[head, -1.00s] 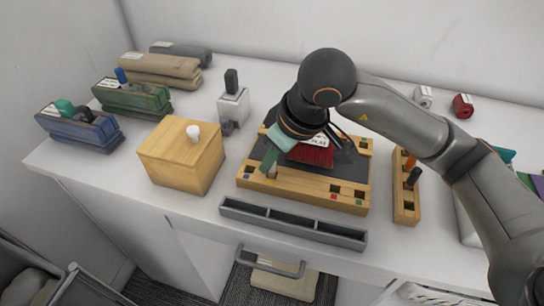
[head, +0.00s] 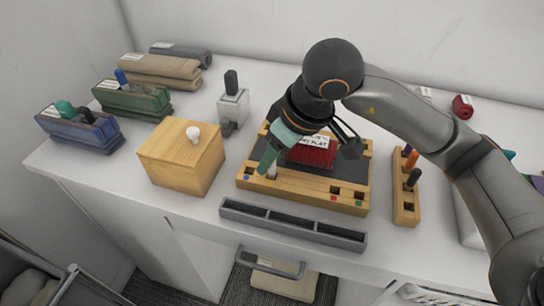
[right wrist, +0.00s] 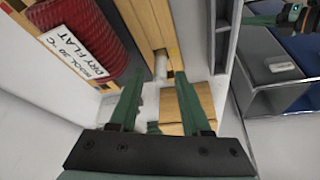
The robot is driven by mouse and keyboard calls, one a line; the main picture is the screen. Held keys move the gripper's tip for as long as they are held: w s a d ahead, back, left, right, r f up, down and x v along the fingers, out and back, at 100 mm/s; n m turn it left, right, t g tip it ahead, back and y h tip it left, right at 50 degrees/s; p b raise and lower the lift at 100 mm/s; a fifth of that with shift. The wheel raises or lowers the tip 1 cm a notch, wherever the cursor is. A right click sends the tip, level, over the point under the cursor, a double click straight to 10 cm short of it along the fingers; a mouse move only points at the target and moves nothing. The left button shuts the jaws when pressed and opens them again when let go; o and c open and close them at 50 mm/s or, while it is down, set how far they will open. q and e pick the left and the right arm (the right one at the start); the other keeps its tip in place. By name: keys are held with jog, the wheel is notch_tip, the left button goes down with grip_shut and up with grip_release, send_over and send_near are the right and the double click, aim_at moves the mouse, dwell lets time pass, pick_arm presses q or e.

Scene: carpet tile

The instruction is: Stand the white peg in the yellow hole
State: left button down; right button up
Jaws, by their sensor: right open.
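The white peg (head: 272,173) stands in the front-left part of the wooden frame (head: 300,194), beside a small yellow mark. In the right wrist view the white peg (right wrist: 160,64) looks upright in the wood, just beyond my fingertips. My right gripper (head: 266,160) is open, its green fingers just above and beside the peg. In the right wrist view the two fingers of my right gripper (right wrist: 160,82) are apart with nothing between them. The peg's foot and the yellow hole are too small to see clearly. A teal and dark part at the wrist view's upper right may be my left gripper (right wrist: 284,17).
A red piece with a white label (head: 313,152) lies inside the frame. A wooden box with a white knob (head: 181,158) stands to the left. A grey tray (head: 292,226) lies in front. A peg rack (head: 405,205) stands to the right.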

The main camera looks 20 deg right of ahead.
jog(key=v, duration=1)
jog(key=shift+r, duration=0.25)
jog(key=shift+s, duration=0.15)
